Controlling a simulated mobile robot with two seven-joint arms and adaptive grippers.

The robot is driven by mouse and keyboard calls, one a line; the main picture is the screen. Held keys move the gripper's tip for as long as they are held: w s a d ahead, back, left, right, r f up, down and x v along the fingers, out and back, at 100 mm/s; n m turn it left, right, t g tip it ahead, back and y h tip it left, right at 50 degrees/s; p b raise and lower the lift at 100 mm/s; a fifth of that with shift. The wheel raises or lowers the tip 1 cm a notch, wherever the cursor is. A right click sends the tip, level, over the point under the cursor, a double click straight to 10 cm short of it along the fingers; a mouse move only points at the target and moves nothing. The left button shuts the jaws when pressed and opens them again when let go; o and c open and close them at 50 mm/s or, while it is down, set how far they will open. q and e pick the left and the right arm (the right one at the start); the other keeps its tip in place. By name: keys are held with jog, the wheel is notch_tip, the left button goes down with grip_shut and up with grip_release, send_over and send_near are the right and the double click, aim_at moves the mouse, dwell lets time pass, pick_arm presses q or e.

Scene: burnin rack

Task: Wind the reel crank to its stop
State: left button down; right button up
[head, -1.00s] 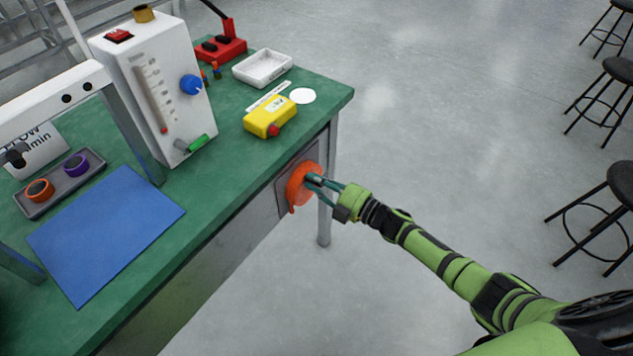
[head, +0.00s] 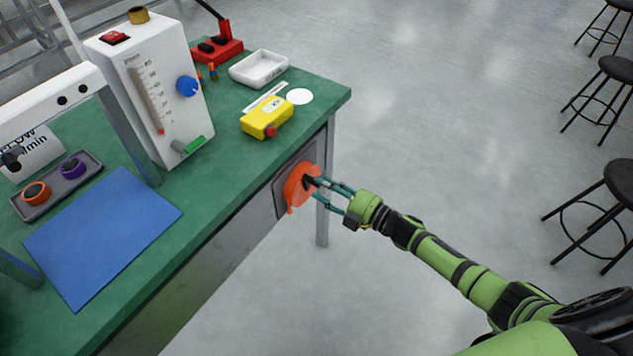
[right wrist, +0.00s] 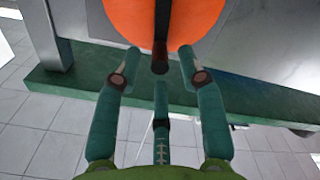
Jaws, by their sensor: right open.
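The orange reel (head: 297,191) is mounted on the grey front panel of the green bench, near its right end. Its dark crank handle (head: 311,182) sticks out toward my right gripper (head: 320,190). In the right wrist view the orange reel (right wrist: 165,18) fills the top, and the dark crank knob (right wrist: 160,62) points at me between the fingertips. My right gripper (right wrist: 160,66) is open, with its fingers spread around the knob and visible gaps on both sides. My left gripper is not in view.
The green bench (head: 230,160) carries a white flow meter (head: 150,95), a yellow box (head: 267,118), a white tray (head: 258,68), a blue mat (head: 100,235) and a grey tray with rings. Black stools (head: 615,185) stand at right. The floor beside my right arm is clear.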

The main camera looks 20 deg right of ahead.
jog(key=v, duration=0.8)
jog(key=shift+s+d, duration=0.3)
